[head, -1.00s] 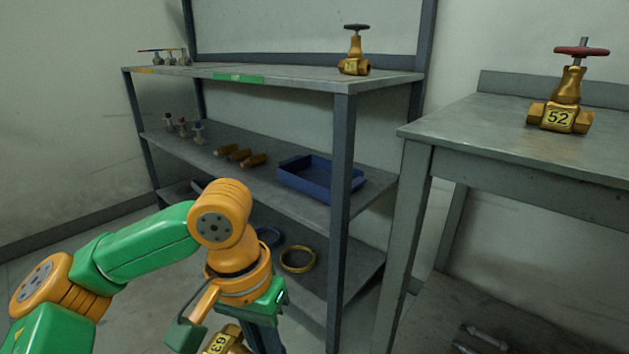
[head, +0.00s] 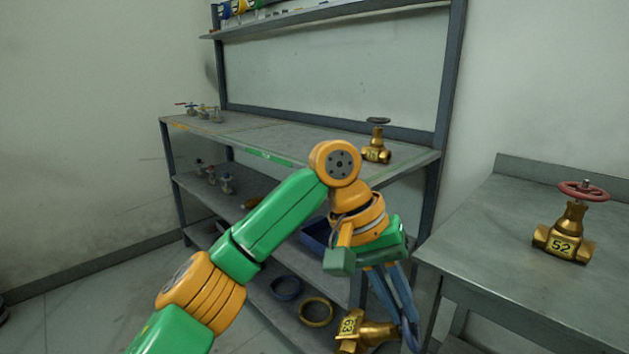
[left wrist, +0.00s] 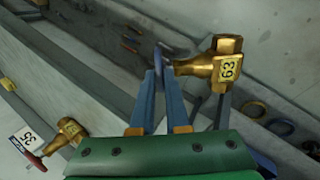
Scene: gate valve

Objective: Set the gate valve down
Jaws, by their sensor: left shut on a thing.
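The brass gate valve marked 63 (head: 362,333) hangs at the bottom of the head view, tilted on its side. In the left wrist view the valve (left wrist: 222,68) lies just right of the fingertips. My left gripper (head: 408,330) is shut on its dark blue handwheel; in the left wrist view the fingers (left wrist: 160,72) close on the wheel's rim. The valve is held in the air in front of the shelf unit. My right gripper is not in view.
A grey table (head: 480,255) at right holds brass valve 52 (head: 566,240) with a red wheel; its front part is clear. The shelf unit's top (head: 290,138) carries another brass valve (head: 376,150). Two rings, blue (head: 286,287) and yellow (head: 316,311), lie on the low shelf.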

